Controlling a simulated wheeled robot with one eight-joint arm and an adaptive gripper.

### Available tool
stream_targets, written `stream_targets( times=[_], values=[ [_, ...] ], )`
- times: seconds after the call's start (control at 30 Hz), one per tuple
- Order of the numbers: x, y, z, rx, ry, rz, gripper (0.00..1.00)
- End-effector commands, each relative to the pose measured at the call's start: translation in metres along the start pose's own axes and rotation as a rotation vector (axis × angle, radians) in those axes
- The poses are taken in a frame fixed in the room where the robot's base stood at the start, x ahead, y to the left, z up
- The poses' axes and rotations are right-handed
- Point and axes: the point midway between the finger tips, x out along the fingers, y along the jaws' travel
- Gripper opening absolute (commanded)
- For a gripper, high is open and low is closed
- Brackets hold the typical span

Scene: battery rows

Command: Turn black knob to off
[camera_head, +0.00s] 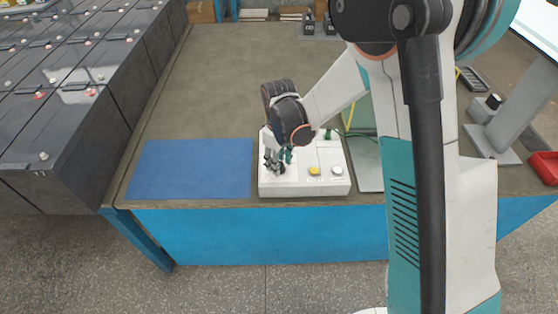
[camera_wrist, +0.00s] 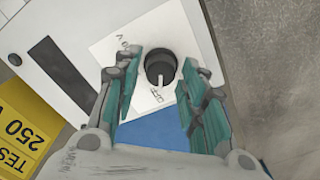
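The black knob (camera_wrist: 160,66) is round with a white pointer line. It sits on a light label plate on the white control box (camera_wrist: 62,28). The pointer line aims toward the lower edge of the wrist picture, near small markings too blurred to read. My gripper (camera_wrist: 164,58) is open, with one green-padded finger on each side of the knob. Gaps show between both fingers and the knob. In the head view, my gripper (camera_head: 277,163) is over the left end of the control box (camera_head: 303,188) and hides the knob.
A yellow button (camera_head: 314,171) and a white button (camera_head: 337,171) are on the box to the right. A blue mat (camera_head: 190,168) lies left of it on the table (camera_head: 215,75). Large dark batteries (camera_head: 60,130) stand farther left. A monitor stand (camera_head: 492,140) and red tray (camera_head: 545,167) are right.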

Motion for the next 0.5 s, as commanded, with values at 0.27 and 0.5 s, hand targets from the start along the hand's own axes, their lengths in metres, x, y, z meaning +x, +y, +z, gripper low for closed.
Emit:
stream_targets(
  times=[0.27,0.5],
  values=[
    [0.000,0.000,0.001,0.001,-0.001,-0.001,0.48],
    [-0.014,0.000,0.001,0.001,-0.001,-0.001,0.48]
  ],
)
